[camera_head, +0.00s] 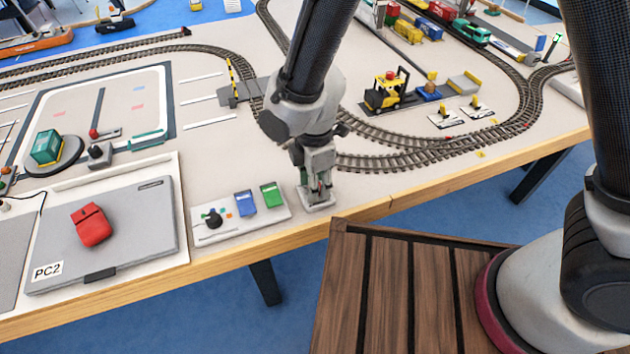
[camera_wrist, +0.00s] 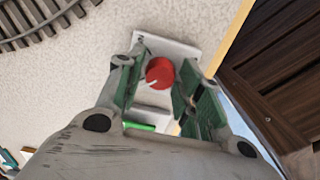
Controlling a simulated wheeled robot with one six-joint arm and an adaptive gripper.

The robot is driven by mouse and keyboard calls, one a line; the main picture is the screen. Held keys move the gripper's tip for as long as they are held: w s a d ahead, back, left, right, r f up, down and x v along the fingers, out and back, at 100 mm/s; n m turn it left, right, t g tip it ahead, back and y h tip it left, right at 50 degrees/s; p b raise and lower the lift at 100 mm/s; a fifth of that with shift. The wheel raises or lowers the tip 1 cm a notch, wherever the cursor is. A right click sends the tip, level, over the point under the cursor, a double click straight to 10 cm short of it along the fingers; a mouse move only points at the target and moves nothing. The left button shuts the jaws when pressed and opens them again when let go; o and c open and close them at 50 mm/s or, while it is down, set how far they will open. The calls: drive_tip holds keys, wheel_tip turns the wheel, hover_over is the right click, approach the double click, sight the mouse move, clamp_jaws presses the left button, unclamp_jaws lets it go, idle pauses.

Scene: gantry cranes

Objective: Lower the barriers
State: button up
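A yellow-and-black striped barrier (camera_head: 232,82) stands upright beside the railway crossing. A red round knob (camera_wrist: 160,73) with a white pointer mark sits on a small pale plate (camera_wrist: 182,50) on the table. The plate also shows near the table's front edge in the head view (camera_head: 318,205). My gripper (camera_wrist: 158,84) is lowered over this plate, with its green-padded fingers apart on either side of the knob. The right finger is close to the knob; whether it touches cannot be told. In the head view my gripper (camera_head: 318,190) hides most of the knob.
A control panel (camera_head: 222,228) with a black joystick and blue and green parts lies just left of my gripper. A laptop marked PC2 (camera_head: 130,240) with a red mouse (camera_head: 91,225) is farther left. Curved track (camera_head: 400,157) and a yellow forklift (camera_head: 386,92) lie behind.

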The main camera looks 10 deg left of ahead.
drive_tip(key=c, duration=0.5)
drive_tip(key=shift+m, duration=0.5)
drive_tip(key=m, duration=0.6)
drive_tip(key=shift+m, duration=0.3)
drive_tip(key=m, duration=1)
drive_tip(key=shift+m, duration=0.3)
